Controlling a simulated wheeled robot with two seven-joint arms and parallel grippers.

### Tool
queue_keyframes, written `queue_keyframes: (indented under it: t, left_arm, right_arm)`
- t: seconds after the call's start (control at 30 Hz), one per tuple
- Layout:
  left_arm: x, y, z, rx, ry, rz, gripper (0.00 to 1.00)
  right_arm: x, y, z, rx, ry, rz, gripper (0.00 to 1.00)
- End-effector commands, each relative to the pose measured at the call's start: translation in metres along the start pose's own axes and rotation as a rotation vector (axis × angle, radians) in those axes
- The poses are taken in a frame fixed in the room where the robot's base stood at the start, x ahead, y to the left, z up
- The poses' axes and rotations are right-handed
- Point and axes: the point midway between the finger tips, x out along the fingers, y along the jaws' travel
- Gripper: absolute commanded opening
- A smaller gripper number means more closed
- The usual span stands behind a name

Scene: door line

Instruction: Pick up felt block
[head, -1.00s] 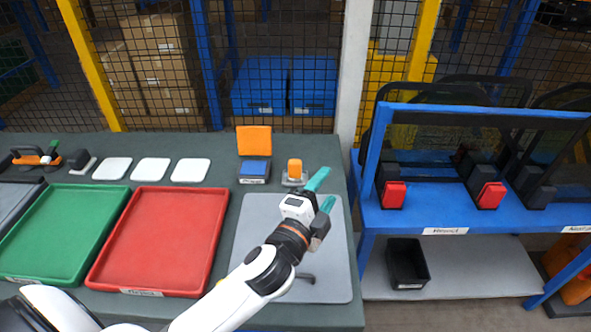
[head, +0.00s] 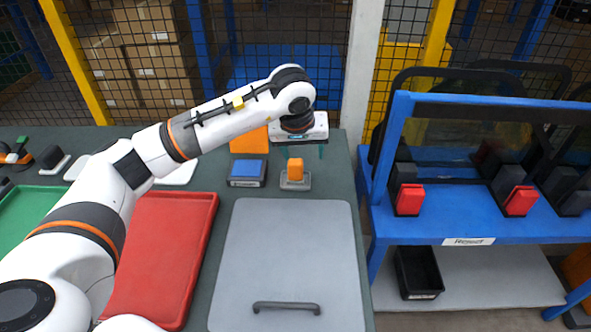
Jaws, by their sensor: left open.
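A small orange block (head: 295,168) sits upright on a grey base (head: 295,181) at the back of the table; it looks like the felt block, though I cannot read a label on it. My left gripper (head: 304,153) is open and empty, pointing down above and slightly behind the block. Its two teal fingertips are spread apart and partly hidden by the white gripper body. I cannot tell how high they are above the table. My right gripper is not in view.
A grey plate with a handle (head: 287,240) lies in front. Red (head: 160,260) and green (head: 22,212) trays are at left. A blue rack (head: 430,220) stands right.

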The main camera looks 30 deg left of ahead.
Motion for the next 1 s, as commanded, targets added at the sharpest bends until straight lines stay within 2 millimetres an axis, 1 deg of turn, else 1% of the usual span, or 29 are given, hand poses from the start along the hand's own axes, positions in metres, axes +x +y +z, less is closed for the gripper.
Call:
queue_keyframes:
  t: [0.03,0.1,0.17,0.2,0.4,0.5,0.73,0.9,1.0]
  left_arm:
    - [-0.003,0.012,0.009,0.01,-0.025,0.051,0.62]
    - [-0.004,0.021,0.015,0.02,-0.039,0.095,0.62]
    - [-0.001,0.025,0.017,0.022,-0.043,0.11,0.62]
    - [0.004,0.026,0.017,0.024,-0.041,0.114,0.62]
    - [0.04,0.029,0.018,0.023,-0.039,0.11,0.62]
    - [0.053,0.029,0.019,0.022,-0.04,0.108,0.62]
    - [0.07,0.029,0.02,0.022,-0.039,0.106,0.62]
    - [0.097,0.028,0.023,0.022,-0.038,0.106,0.62]
    - [0.107,0.029,0.024,0.022,-0.041,0.105,0.62]
  right_arm:
    - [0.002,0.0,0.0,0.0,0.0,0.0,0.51]
    - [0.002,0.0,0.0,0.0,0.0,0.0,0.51]
    - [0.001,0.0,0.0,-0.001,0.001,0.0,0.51]
    - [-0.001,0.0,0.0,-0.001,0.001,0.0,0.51]
    - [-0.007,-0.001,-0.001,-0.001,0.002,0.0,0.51]
    - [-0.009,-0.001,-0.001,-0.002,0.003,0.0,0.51]
    - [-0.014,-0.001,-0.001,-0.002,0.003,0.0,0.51]
    - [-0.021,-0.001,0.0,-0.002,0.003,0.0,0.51]
    - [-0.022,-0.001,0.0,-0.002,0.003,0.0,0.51]
